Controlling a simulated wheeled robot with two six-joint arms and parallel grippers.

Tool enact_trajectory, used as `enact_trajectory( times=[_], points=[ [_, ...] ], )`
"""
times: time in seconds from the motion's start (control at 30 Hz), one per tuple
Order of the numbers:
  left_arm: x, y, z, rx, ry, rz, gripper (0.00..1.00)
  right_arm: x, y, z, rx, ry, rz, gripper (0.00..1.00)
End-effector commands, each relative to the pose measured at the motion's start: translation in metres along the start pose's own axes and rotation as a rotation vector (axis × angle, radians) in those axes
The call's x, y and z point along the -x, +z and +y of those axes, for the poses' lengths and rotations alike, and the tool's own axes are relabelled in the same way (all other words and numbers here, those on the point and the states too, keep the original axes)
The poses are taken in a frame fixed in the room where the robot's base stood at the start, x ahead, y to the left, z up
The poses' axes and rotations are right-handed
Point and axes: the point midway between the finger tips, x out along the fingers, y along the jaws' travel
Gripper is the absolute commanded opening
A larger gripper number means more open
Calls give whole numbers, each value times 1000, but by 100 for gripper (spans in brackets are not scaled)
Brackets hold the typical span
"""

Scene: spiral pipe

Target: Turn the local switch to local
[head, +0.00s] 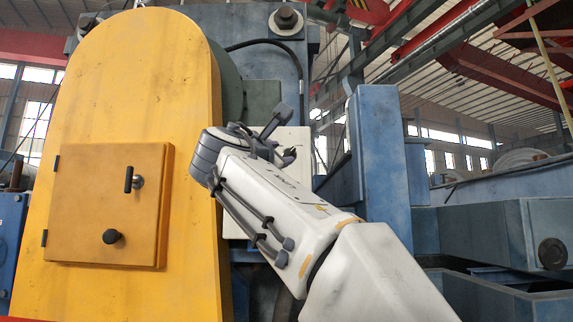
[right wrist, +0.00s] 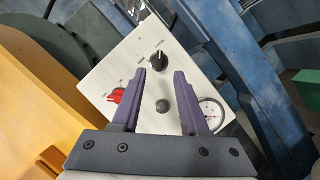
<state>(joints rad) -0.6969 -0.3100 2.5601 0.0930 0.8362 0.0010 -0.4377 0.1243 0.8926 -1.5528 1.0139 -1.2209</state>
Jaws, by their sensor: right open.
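A white control panel (right wrist: 130,62) carries a black rotary knob (right wrist: 158,61), a red knob (right wrist: 116,95), a dark round button or knob (right wrist: 162,106) and a round gauge (right wrist: 211,115). My right gripper (right wrist: 160,73) is open and empty in front of the panel. The black knob shows just beyond the gap between its fingertips; contact cannot be told. In the head view my right gripper (head: 283,138) and arm hide most of the panel (head: 303,138). My left gripper is not in view.
A large yellow housing (head: 150,70) with a small yellow door (head: 105,215), a black handle (head: 132,180) and a knob (head: 112,236) stands left of the panel. A blue steel post (head: 378,160) stands close on the right.

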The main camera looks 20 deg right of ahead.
Motion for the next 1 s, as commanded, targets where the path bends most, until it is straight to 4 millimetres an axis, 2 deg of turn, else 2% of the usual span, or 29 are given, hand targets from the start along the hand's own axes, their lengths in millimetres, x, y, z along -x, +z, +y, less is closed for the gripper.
enact_trajectory(
  times=[0.03, 0.1, 0.23, 0.8, 0.9, 0.97, 1.0],
  points=[
    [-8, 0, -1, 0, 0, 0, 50, 10, -3, -2, -2, 3, 3, 44],
    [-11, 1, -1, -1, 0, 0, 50, 19, -2, -1, 0, 2, 1, 44],
    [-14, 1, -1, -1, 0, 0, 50, 28, -1, -1, 1, 0, 1, 44],
    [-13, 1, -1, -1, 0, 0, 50, 29, 0, 0, 1, -2, 1, 44],
    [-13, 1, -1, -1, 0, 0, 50, 30, -14, -4, -14, -8, 39, 44],
    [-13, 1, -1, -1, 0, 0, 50, 34, -33, -10, -38, -20, 98, 44],
    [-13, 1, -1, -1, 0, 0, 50, 38, -52, -16, -61, -34, 152, 44]
  ],
)
